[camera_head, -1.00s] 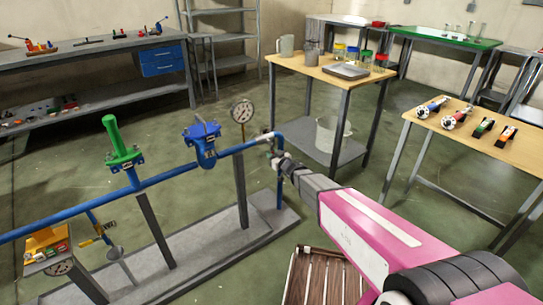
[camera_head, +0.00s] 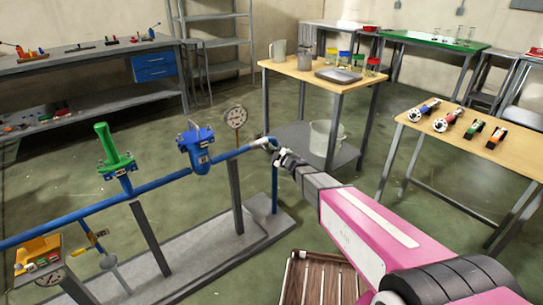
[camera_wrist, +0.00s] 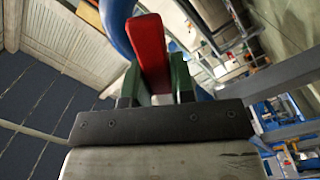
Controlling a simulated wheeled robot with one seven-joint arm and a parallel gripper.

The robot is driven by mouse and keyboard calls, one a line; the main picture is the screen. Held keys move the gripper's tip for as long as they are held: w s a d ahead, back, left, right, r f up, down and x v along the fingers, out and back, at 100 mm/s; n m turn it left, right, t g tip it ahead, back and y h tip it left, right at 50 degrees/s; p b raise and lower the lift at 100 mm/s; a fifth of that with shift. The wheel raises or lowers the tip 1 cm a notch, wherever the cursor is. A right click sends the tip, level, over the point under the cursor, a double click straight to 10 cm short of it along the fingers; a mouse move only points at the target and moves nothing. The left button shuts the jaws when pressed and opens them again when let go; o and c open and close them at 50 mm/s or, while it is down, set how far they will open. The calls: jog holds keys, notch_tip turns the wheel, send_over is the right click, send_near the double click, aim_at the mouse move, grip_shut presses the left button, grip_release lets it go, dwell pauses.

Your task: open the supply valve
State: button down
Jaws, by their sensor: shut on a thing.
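A red lever handle (camera_wrist: 152,45) stands between the two green fingers of my gripper (camera_wrist: 157,82) in the wrist view, and the fingers are shut on it. The blue pipe (camera_wrist: 117,22) curves just beyond the handle. In the head view my gripper (camera_head: 281,157) is at the right end of the blue pipe line (camera_head: 234,153), where the pipe bends down. The valve body and the red handle are mostly hidden there by my gripper, so the handle's angle is unclear.
A green-handled fitting (camera_head: 116,155), a blue fitting (camera_head: 196,150) and a gauge (camera_head: 236,117) sit along the line. Its posts stand on a grey base slab (camera_head: 222,240). A slatted wooden stool (camera_head: 310,280) is below my arm. A wooden table (camera_head: 480,150) stands at right.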

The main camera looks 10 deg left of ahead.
jog(key=n, duration=0.1)
jog(key=r+n, duration=0.1)
jog(key=n, duration=0.1)
jog(key=shift+w+d+r, duration=0.25)
jog(key=shift+w, duration=0.05)
jog(key=shift+w+r+n, duration=0.1)
jog(key=shift+r+n, duration=0.25)
jog(key=shift+n, duration=0.4)
jog(key=shift+r+n, duration=0.3)
jog(key=shift+n, duration=0.45)
jog(key=c, duration=1)
grip_release()
jog(key=shift+o, duration=0.2)
jog(key=shift+d, duration=0.1)
jog(key=v, duration=1)
jog(key=shift+s+d, duration=0.2)
jog(key=shift+s, duration=0.1)
